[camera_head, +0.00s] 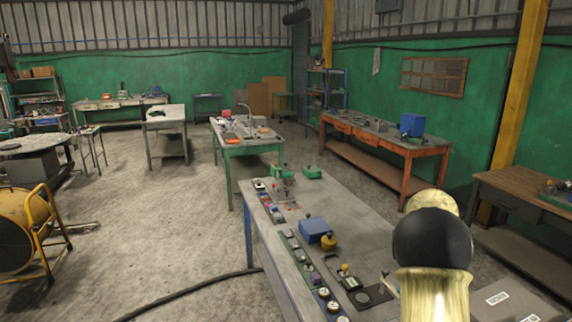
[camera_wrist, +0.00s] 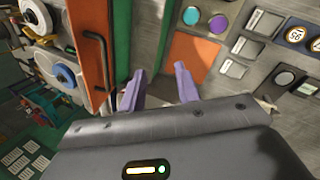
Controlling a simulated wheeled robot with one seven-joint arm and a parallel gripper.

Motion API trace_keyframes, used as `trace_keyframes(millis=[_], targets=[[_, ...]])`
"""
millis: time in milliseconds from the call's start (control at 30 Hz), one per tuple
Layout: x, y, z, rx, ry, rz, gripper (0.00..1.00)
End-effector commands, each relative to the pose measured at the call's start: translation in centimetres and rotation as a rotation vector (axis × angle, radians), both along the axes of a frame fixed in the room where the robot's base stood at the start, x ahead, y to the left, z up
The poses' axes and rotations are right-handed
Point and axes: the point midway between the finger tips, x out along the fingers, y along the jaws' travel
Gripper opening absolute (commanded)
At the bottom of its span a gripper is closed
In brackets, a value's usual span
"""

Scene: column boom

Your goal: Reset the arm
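My gripper (camera_wrist: 159,72) shows in the wrist view as two purple fingers standing apart. I see nothing held between them. A dark green strip and part of an orange patch lie beyond the fingertips. In the head view my arm, with a black joint and pale gold links, rises at the lower right over the near bench. My gripper cannot be made out in that view.
The near grey workbench (camera_head: 350,215) carries a blue box (camera_head: 314,229), a yellow knob (camera_head: 328,242) and several buttons. The wrist view shows a grey button panel (camera_wrist: 235,45) and a dark handle (camera_wrist: 97,60). Open concrete floor (camera_head: 150,235) lies left of the bench, crossed by a cable.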

Motion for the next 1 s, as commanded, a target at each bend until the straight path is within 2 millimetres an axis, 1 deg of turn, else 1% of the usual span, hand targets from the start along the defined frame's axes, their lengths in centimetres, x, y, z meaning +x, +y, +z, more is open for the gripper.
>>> trace_keyframes(millis=[33,267,467,600,667,800,900,1000], targets=[[-0.4,1.3,-0.5,0.021,-0.024,0.036,0.33],[-2.0,7.0,-2.4,0.095,-0.138,0.221,0.33],[-4.3,12.4,-3.8,0.141,-0.232,0.389,0.33],[-6.5,16.0,-4.8,0.164,-0.295,0.511,0.33],[-7.6,17.6,-5.2,0.171,-0.320,0.565,0.33],[-10.6,20.9,-6.2,0.182,-0.379,0.689,0.33],[-12.7,22.8,-6.8,0.183,-0.417,0.773,0.33],[-14.4,24.0,-7.3,0.182,-0.442,0.834,0.33]])
